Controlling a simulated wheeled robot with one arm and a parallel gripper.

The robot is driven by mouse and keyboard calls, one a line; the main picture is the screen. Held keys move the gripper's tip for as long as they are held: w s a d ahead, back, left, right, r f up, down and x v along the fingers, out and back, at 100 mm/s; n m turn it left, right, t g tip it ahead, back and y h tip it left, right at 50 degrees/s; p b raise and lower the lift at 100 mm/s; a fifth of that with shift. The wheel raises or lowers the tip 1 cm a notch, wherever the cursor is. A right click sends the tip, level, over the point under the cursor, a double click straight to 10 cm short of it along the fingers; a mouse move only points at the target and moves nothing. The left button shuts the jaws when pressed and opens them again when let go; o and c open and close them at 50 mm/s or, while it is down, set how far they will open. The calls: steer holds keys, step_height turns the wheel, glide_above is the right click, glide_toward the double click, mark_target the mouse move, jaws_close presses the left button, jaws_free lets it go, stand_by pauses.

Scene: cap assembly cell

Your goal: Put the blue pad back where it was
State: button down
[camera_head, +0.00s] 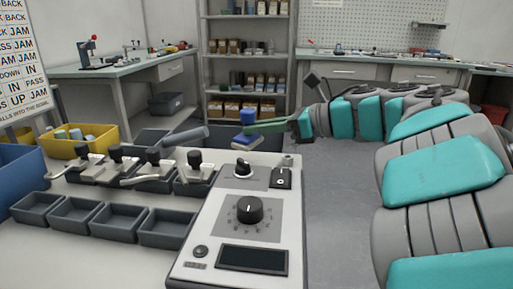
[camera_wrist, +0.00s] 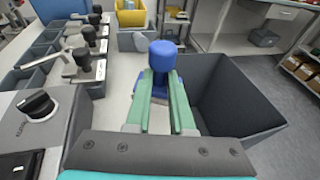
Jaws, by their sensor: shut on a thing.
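The blue pad has a round blue knob (camera_head: 247,117) on top and a flat blue block (camera_head: 245,143) with a pale edge below. In the head view it is beyond the far end of the white control panel. My gripper (camera_head: 252,128) reaches in from the right with green fingers, shut on the pad between knob and block. In the wrist view the knob (camera_wrist: 163,55) stands at the fingertips (camera_wrist: 160,88), and part of the block shows blue between the fingers. The pad's underside is hidden, so I cannot tell whether it touches anything.
A dark grey open bin (camera_wrist: 245,125) is right of the fingers in the wrist view. The control panel (camera_head: 205,240) with black knobs, several toggle clamps (camera_head: 115,160) and small grey trays (camera_head: 75,215) fill the near bench. A yellow bin (camera_head: 60,150) stands at left.

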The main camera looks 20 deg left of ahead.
steer(key=shift+f, duration=2.25)
steer(key=shift+f, duration=0.15)
steer(key=c, duration=0.8)
jaws_free()
steer(key=shift+d+r, duration=0.15)
steer(key=shift+r, duration=0.1)
steer(key=b+v, duration=0.1)
steer(key=v, duration=1)
steer(key=shift+d, duration=0.35)
